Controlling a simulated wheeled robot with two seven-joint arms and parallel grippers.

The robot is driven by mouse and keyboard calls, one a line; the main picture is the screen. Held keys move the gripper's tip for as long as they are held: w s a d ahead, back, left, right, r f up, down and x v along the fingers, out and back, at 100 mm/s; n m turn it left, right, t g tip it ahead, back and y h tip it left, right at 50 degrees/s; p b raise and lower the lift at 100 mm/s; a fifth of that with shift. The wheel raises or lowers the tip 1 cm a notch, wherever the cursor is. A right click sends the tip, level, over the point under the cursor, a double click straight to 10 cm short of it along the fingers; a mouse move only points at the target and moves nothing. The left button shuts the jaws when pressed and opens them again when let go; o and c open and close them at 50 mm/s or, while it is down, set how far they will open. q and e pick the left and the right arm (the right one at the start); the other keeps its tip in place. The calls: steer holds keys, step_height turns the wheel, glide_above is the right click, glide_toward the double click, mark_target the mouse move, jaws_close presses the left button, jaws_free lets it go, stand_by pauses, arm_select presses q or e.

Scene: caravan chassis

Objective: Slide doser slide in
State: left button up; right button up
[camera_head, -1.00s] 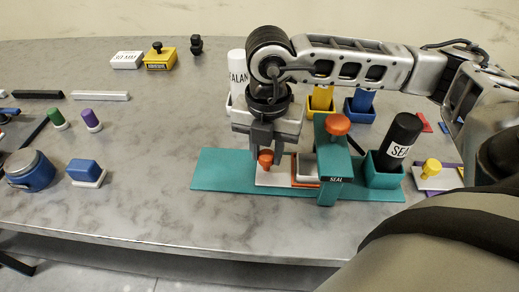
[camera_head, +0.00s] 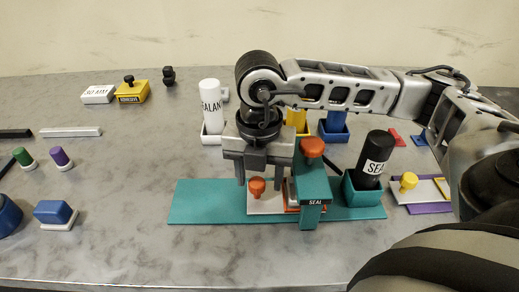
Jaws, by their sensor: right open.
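The doser is a teal base plate (camera_head: 205,202) with a teal upright (camera_head: 312,184) marked SEAL and an orange knob (camera_head: 312,147) on top. The doser slide (camera_head: 265,204) is a pale plate with an orange knob (camera_head: 257,187); its right end reaches to the upright, beside an orange-edged part partly hidden there. My right gripper (camera_head: 259,180) is open above the slide, its fingers on either side of the slide's knob. Whether they touch it I cannot tell. My left gripper is not in view.
A black SEAL bottle (camera_head: 375,158) stands in a teal holder (camera_head: 363,196) right of the upright. A white sealant bottle (camera_head: 211,104) stands behind the gripper. A yellow-knobbed plate (camera_head: 424,189) lies at right.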

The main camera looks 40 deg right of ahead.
mark_target(260, 182)
step_height(260, 182, up, 16)
steer(key=p, duration=0.1)
steer(key=shift+f, duration=0.25)
stand_by(0.5)
